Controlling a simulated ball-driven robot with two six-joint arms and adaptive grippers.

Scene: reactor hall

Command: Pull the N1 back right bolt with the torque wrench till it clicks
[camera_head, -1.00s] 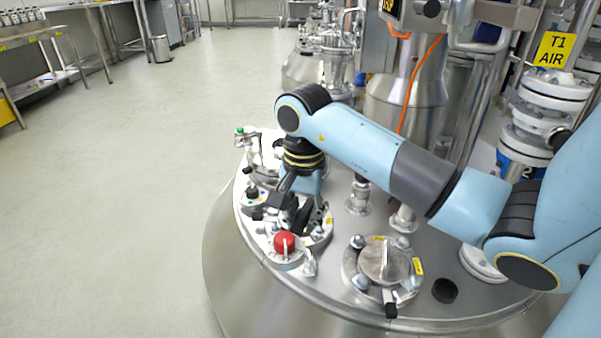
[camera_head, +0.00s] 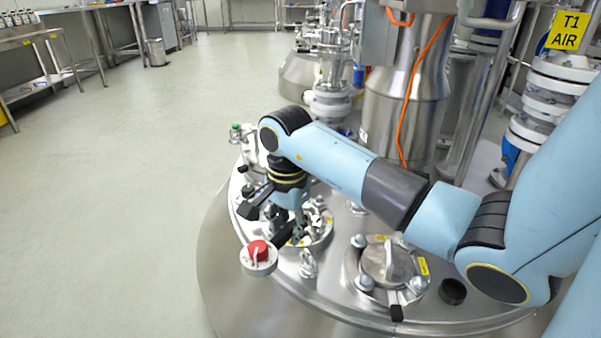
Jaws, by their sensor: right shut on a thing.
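My right gripper (camera_head: 287,232) points down over a round flanged port (camera_head: 322,232) on the left part of the steel vessel top. I cannot tell which bolt is the back right one, or whether the tool sits on a bolt. My left gripper is out of view.
A second round cover (camera_head: 386,262) with bolts and a yellow tag lies to the right. A black cap (camera_head: 453,291) is beside it. Steel vessels and pipes rise behind. The floor (camera_head: 110,210) at the left is clear.

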